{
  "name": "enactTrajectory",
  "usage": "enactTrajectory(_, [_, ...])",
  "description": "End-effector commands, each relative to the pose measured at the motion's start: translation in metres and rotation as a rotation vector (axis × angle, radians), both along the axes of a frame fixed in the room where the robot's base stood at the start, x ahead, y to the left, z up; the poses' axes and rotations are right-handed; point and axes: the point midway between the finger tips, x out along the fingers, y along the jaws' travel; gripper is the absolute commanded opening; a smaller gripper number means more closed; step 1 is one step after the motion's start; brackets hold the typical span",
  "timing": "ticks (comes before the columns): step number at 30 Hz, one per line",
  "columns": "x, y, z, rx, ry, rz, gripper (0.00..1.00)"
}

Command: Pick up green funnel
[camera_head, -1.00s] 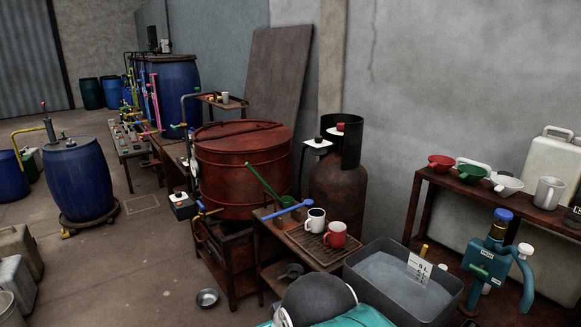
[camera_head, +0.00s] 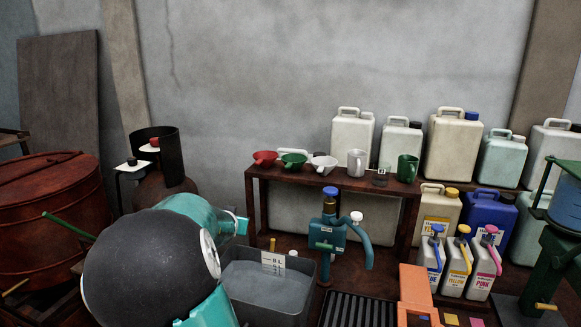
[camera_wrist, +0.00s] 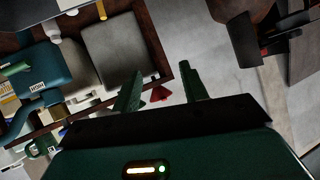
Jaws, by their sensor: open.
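The green funnel (camera_head: 294,160) sits on the wooden shelf (camera_head: 330,186) in the head view, between a red funnel (camera_head: 265,158) and a white funnel (camera_head: 323,163). In the wrist view my gripper (camera_wrist: 159,80) is open, its two green fingers apart with nothing held. A red piece, probably the red funnel (camera_wrist: 160,94), shows beyond and between the fingers. I cannot make out the green funnel in the wrist view; a finger may hide it. In the head view my arm is in the foreground, and the fingers cannot be made out there.
A white mug (camera_head: 357,163) and a green mug (camera_head: 407,168) share the shelf. A teal pump (camera_head: 327,235) stands in front of it, beside a grey water basin (camera_head: 270,318). Several canisters stand behind and to the right. The wall above the shelf is clear.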

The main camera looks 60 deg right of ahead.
Motion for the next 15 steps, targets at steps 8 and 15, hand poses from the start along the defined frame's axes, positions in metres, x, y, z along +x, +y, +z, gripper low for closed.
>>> enactTrajectory(8, [-0.06, -0.12, 0.049, -0.408, 0.025, -0.262, 0.44])
enactTrajectory(15, [-0.072, -0.146, 0.075, -0.547, 0.031, -0.314, 0.44])
